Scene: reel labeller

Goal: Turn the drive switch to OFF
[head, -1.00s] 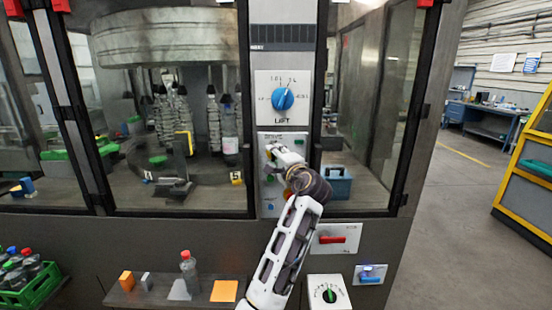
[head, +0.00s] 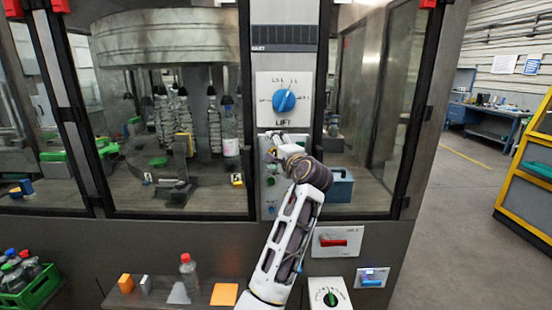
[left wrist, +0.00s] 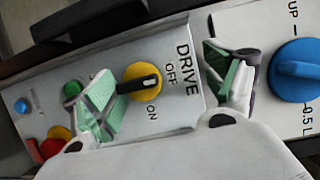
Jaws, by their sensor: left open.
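The drive switch (left wrist: 143,82) is a yellow round knob with a black bar handle, on a grey panel marked DRIVE, OFF and ON. In the left wrist view, the white-marked end of the handle lies on the side toward OFF, away from ON. My left gripper (left wrist: 162,90) is open. Its two green-padded fingers stand apart on either side of the switch, with no visible contact. In the head view my left gripper (head: 272,153) is in front of the panel (head: 270,207) and mostly hides the switch. My right gripper is not in view.
A blue LIFT dial (head: 284,101) sits above the panel; it also shows in the left wrist view (left wrist: 297,70). Blue (left wrist: 22,105), green (left wrist: 72,88) and red (left wrist: 52,148) buttons lie beside the switch. A red handle (head: 334,242) is below right. Glass doors flank the column.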

